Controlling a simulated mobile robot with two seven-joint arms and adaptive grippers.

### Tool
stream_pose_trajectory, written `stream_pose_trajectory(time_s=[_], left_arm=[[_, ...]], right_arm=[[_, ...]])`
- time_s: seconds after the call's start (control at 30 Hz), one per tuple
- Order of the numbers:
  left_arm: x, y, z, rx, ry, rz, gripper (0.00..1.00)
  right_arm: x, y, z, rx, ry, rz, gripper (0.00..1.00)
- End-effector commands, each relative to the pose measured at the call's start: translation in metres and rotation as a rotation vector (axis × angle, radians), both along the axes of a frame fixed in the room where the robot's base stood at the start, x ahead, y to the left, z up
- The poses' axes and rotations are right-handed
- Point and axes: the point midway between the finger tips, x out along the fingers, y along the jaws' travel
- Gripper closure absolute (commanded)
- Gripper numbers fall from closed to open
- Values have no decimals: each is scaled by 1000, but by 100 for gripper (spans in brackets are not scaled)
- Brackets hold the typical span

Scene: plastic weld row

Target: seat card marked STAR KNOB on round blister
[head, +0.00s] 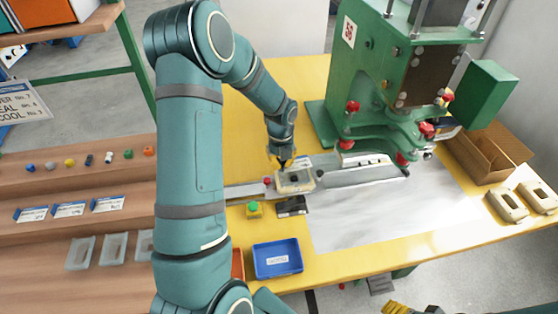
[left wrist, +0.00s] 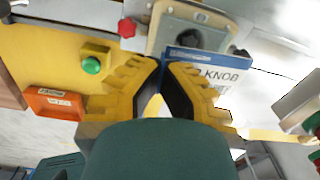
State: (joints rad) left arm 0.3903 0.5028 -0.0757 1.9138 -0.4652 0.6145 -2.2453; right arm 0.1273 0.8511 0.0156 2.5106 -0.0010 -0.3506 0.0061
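The card marked KNOB (left wrist: 218,72), white with a blue top band, lies at the fingertips of my left gripper (left wrist: 163,68). The right finger covers the first part of its text. The fingers are close together and appear shut on the card's edge. In the head view the left gripper (head: 284,163) is over the beige nest (head: 306,184), and the card (head: 303,162) shows beside the tips. A dark round part (left wrist: 187,40) sits in the nest; the clear blister is hard to make out. My right gripper (head: 396,308) shows only partly at the bottom edge.
A green press (head: 390,80) stands behind the metal slide. A green button box (head: 254,210) and a blue bin (head: 278,271) are in front. Shelves at left hold small knobs, cards and blisters. Two beige nests (head: 507,206) and a cardboard box (head: 480,155) are at right.

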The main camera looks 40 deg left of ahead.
Motion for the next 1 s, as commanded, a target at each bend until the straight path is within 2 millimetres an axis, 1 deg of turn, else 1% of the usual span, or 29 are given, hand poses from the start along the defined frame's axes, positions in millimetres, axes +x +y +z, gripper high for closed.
stream_pose_trajectory(time_s=[0.13, 0.37, 0.8, 1.0], left_arm=[[-1, 8, -2, 1, -2, -71, 100], [-1, 9, -9, 1, -2, -85, 100], [-1, 8, -44, 1, -2, -84, 100], [-1, 8, -51, 1, -2, -82, 100]], right_arm=[[0, 0, 0, 0, 0, 0, 30], [0, 0, -6, 0, 0, 1, 30], [3, 0, -36, -1, -8, 1, 30], [4, 0, -38, -2, -10, 1, 30]])
